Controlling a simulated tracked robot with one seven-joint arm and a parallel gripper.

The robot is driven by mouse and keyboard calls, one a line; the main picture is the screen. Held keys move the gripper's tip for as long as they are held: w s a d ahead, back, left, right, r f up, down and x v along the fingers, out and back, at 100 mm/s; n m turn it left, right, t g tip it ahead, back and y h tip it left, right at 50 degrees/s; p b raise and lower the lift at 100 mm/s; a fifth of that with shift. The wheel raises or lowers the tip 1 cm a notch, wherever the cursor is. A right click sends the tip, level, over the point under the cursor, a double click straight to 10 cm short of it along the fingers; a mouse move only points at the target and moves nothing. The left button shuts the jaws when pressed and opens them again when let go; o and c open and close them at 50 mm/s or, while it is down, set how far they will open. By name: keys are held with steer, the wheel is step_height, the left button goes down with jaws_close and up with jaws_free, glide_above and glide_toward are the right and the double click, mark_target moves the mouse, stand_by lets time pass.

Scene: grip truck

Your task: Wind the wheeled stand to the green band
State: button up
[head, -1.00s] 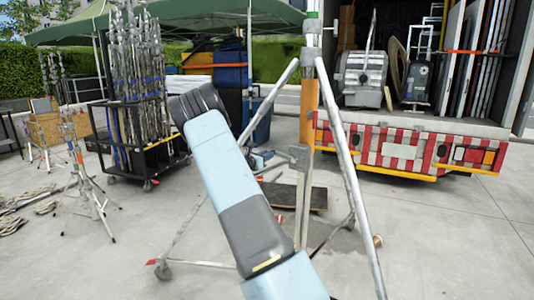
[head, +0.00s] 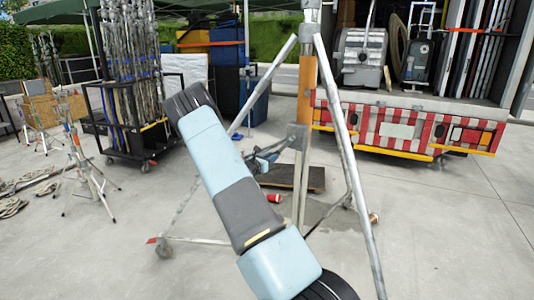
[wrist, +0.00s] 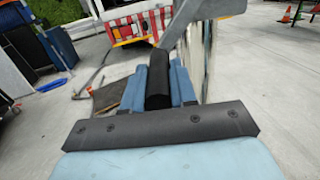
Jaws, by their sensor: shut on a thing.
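The wheeled stand (head: 347,140) fills the middle of the head view, with pale splayed legs and a caster (head: 164,248) at lower left. Its upright carries an orange-tan section (head: 307,85); the top of the upright is cut off by the frame, and no green band shows now. My gripper (head: 262,163) is beside the upright, partly behind my arm. In the wrist view my gripper (wrist: 160,88) has its blue fingers shut around a black cylindrical crank handle (wrist: 158,75). A grey crank arm (wrist: 190,18) runs up and right from it.
A rack of metal stands (head: 130,80) and a smaller tripod (head: 85,165) are at left. A truck tail with red and white stripes (head: 400,125) is behind at right. A flat dark board (head: 300,177) lies behind the stand. Concrete at right is open.

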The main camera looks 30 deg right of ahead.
steer(key=s+d+f, duration=0.2)
steer(key=s, duration=0.5)
steer(key=shift+s+d+f, duration=0.15)
steer(key=shift+s+f, duration=0.2)
steer(key=shift+f, duration=0.05)
steer(key=o, duration=1.1)
steer(key=shift+r, duration=0.1)
steer(key=v, duration=1)
steer(key=shift+w+r, duration=0.1)
